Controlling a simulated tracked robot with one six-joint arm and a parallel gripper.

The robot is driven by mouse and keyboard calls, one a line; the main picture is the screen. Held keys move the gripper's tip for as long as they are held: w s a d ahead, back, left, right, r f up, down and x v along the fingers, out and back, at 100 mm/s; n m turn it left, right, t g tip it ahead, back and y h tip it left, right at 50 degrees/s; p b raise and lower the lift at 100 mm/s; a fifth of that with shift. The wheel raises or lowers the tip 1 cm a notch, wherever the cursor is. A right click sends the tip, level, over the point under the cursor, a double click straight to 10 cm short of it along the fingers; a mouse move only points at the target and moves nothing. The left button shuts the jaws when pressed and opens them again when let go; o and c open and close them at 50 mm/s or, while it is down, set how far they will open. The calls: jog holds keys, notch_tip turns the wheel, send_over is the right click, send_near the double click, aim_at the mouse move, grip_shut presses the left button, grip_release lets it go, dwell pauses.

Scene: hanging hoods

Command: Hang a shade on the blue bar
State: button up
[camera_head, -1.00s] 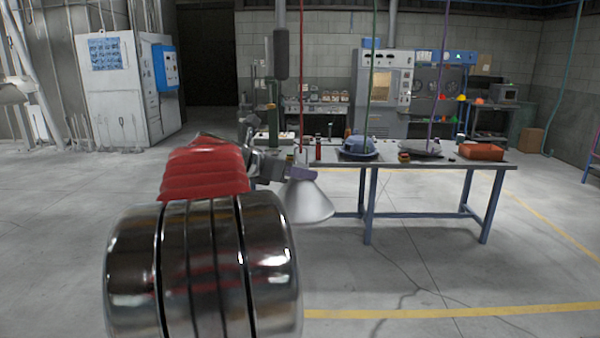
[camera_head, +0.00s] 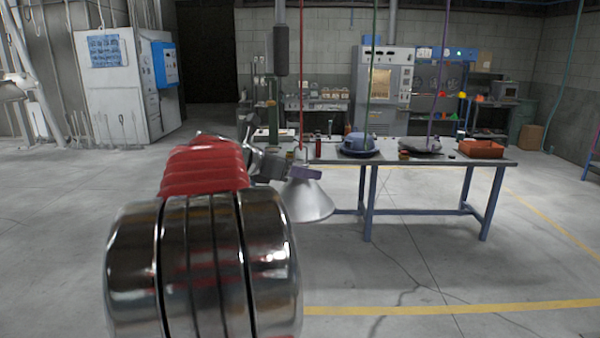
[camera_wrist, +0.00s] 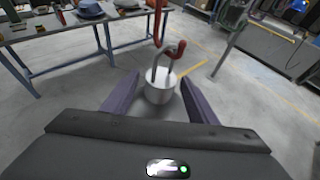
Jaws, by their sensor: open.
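A silver-grey conical shade (camera_head: 308,203) hangs at the end of the red bar (camera_head: 301,70), in front of the workbench's left end. In the wrist view, the shade (camera_wrist: 159,90) has a hook (camera_wrist: 168,60) at the curled lower end of the red bar (camera_wrist: 158,25); whether they touch is unclear. My gripper (camera_wrist: 159,85) is open, with its purple fingers on either side of the shade's top. A teal-blue bar (camera_head: 569,75) hangs at the far right, apart from my gripper.
A green bar (camera_head: 370,70) and a purple bar (camera_head: 441,70) hang over the workbench (camera_head: 400,158). A blue-grey shade (camera_head: 358,146), a grey shade (camera_head: 420,147) and an orange-red tray (camera_head: 481,149) are on it. Floor in front is clear.

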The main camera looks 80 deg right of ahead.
jog(key=shift+w+a+r, duration=0.15)
jog(key=shift+w+a, duration=0.05)
jog(key=shift+a, duration=0.05)
jog(key=v, duration=1.3)
dwell(0.5)
